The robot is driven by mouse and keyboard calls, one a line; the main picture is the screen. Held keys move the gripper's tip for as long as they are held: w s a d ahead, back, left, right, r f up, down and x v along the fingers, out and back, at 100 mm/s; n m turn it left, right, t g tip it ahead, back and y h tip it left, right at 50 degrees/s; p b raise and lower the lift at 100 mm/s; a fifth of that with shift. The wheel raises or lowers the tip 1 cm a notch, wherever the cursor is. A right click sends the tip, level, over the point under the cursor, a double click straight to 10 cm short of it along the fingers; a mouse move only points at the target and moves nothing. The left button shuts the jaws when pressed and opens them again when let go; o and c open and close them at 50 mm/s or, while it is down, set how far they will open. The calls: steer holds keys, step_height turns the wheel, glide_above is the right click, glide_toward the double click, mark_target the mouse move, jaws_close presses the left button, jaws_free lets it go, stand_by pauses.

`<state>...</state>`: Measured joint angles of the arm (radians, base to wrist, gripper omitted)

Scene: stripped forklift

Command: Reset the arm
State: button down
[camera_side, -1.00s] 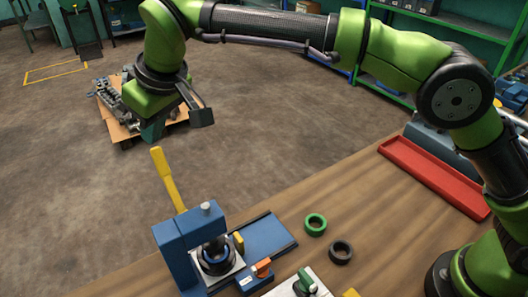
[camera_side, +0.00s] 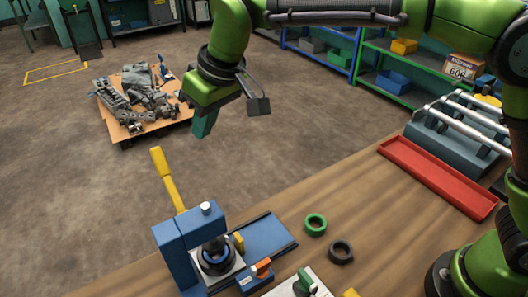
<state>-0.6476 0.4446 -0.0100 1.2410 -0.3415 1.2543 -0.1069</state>
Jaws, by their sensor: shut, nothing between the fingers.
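My gripper (camera_side: 203,128) hangs in the air in the upper middle of the side view, pointing down. It is above and beyond the blue press, over the floor past the table edge. Its fingers are together with nothing between them. My green and black arm reaches from the right side across the top of the picture. Nothing touches the gripper.
On the wooden table (camera_side: 385,240) stand a blue press (camera_side: 175,250) with a raised yellow lever (camera_side: 168,180), a green ring (camera_side: 315,224), a dark ring (camera_side: 340,251) and a red tray (camera_side: 437,178). A pallet of parts (camera_side: 140,100) sits on the floor. Shelves line the back.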

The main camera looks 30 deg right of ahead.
steer(key=s+d+m+t, duration=0.1)
steer(key=s+d+m, duration=0.2)
steer(key=s+d, duration=0.3)
steer(key=s+d+f+m+t, duration=0.1)
steer(key=s+d+m, duration=0.1)
steer(key=s+d, duration=0.5)
steer(key=s+d+m+t, duration=0.1)
steer(key=s+d+m, duration=0.2)
steer(key=s+d, duration=0.4)
steer(key=d, duration=0.9)
steer(key=shift+d+f+m+t+h, duration=0.2)
steer(key=shift+f+m+t+h, duration=0.1)
